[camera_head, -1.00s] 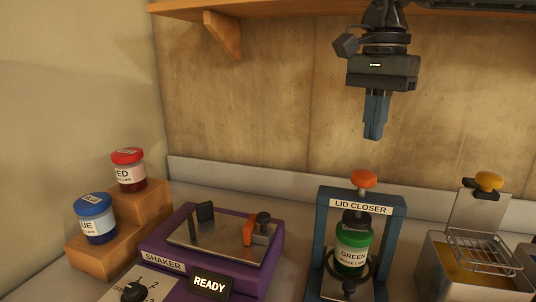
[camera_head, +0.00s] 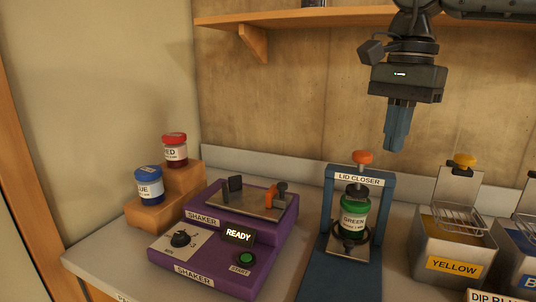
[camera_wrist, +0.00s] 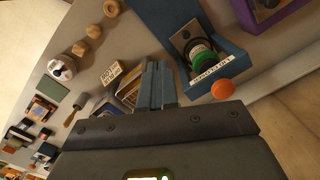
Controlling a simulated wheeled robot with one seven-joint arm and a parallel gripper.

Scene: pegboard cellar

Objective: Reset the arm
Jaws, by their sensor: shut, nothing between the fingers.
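My gripper (camera_head: 395,138) hangs fingers down in the head view, in front of the back wall, above and a little right of the lid closer. Its blue fingers are together with nothing between them. They also show in the wrist view (camera_wrist: 158,84). The blue lid closer (camera_head: 314,275) stands below with its orange knob (camera_head: 362,157) on top, and a green jar (camera_head: 354,213) sits inside its frame. The gripper is apart from the knob. The orange knob (camera_wrist: 223,89) and the lid closer (camera_wrist: 175,40) also show in the wrist view.
A purple shaker (camera_head: 270,238) with a lit READY display stands left of the lid closer. Red (camera_head: 175,150) and blue (camera_head: 149,186) jars stand on a wooden step. A yellow dip bin (camera_head: 452,262) is at right. A wooden shelf (camera_head: 300,17) runs along the wall above.

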